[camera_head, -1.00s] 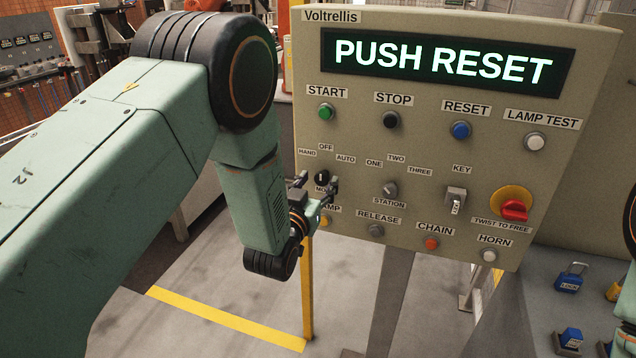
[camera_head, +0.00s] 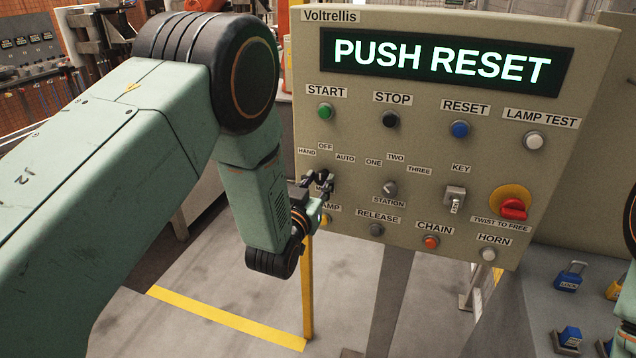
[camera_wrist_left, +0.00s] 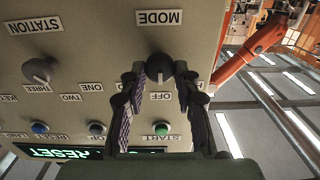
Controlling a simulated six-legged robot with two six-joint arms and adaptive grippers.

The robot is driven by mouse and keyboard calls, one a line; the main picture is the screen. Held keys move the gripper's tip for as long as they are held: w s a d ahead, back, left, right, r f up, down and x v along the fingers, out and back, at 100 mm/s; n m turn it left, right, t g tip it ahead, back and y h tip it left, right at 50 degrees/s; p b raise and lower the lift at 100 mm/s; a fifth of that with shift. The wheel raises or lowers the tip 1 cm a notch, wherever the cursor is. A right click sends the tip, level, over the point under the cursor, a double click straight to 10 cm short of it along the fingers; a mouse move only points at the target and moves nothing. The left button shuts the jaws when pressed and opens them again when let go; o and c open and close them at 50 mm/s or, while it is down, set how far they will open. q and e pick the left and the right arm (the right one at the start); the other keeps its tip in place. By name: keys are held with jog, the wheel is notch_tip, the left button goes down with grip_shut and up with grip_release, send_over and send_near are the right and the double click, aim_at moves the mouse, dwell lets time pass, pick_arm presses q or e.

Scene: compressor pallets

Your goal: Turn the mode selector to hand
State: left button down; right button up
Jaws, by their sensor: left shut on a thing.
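The mode selector is a small black knob (camera_head: 322,176) at the left of the grey panel (camera_head: 440,150), below the HAND, OFF and AUTO labels. In the left wrist view, which is upside down, the knob (camera_wrist_left: 160,66) sits between the fingertips, and a pale mark on it appears to face the OFF label (camera_wrist_left: 160,96). My left gripper (camera_head: 318,184) is shut on the knob; it also shows in the left wrist view (camera_wrist_left: 160,76). Its fingers partly cover the MODE label in the head view. My right gripper is out of view.
The display (camera_head: 445,63) reads PUSH RESET. A yellow post (camera_head: 307,290) stands below the panel's left edge. Blue padlocks (camera_head: 570,278) are at lower right.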

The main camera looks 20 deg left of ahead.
pick_arm(q)
jog(key=shift+n, duration=0.3)
jog(key=n, duration=0.3)
jog(key=shift+a+r+n, duration=0.1)
jog(key=shift+n, duration=2.5)
jog(key=c, duration=1)
grip_release()
jog(key=shift+w, duration=0.1)
jog(key=shift+s, duration=0.2)
jog(key=s, duration=1.1)
jog(key=shift+s+a, duration=0.25)
jog(key=shift+s, duration=0.1)
